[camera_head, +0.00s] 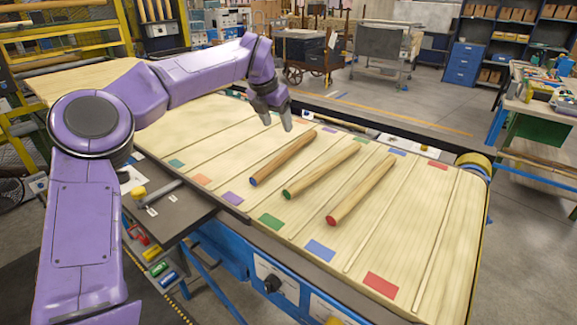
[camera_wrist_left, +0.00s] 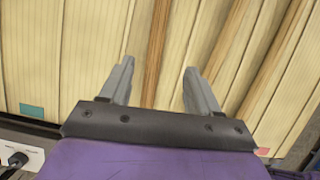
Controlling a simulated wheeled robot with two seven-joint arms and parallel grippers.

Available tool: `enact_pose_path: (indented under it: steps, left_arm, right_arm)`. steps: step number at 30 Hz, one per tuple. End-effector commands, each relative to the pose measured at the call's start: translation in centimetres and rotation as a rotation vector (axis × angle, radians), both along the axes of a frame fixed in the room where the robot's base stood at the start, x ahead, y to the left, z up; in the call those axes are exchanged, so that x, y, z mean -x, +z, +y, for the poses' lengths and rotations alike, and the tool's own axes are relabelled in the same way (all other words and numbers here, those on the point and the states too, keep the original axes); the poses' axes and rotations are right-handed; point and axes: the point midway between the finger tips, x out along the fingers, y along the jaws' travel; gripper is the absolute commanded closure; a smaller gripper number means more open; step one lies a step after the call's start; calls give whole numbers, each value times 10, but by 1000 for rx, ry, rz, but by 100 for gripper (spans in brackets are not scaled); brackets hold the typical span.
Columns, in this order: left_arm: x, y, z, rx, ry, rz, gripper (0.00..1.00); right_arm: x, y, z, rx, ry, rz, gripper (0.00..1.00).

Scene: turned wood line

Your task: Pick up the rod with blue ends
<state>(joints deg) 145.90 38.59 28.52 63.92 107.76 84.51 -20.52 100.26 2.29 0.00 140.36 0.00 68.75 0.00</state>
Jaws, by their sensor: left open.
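The rod with blue ends (camera_head: 282,158) is a brown wooden rod lying on the pale slatted belt, its near end blue. It is the leftmost of three rods in the head view. My left gripper (camera_head: 276,119) is open and empty above the belt, to the upper left of this rod's far end in the picture. In the left wrist view, the open fingers (camera_wrist_left: 158,88) point at the belt. A brown rod (camera_wrist_left: 158,45) shows beyond the gap between them, but its ends are hidden, so its colour marking cannot be told. My right gripper is out of view.
A rod with a green end (camera_head: 322,170) and a rod with a red end (camera_head: 362,189) lie to the right on the belt (camera_head: 425,225). Coloured patches line the belt's edges. A dark side table (camera_head: 165,205) stands along the near left side.

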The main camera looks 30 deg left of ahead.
Motion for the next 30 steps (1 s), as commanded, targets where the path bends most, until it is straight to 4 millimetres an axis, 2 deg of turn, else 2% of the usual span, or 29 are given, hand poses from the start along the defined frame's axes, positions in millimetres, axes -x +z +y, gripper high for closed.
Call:
enact_pose_path:
  steps: [1, 4, 17, 22, 25, 30]
  left_arm:
    - [0, -16, 0, 0, 0, -1, 38]
    - [0, -25, 0, 0, 0, 0, 38]
    - [-21, -81, 3, -1, 0, 3, 38]
    - [-28, -111, 6, -1, 0, 4, 38]
    - [-31, -120, 6, 1, 2, 1, 38]
    - [-32, -122, 6, 0, 1, -1, 38]
  right_arm:
    - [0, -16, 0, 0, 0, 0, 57]
    - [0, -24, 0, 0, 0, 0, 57]
    - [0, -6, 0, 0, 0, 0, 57]
    - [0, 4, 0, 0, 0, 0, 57]
    - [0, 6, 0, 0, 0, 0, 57]
    - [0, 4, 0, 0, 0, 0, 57]
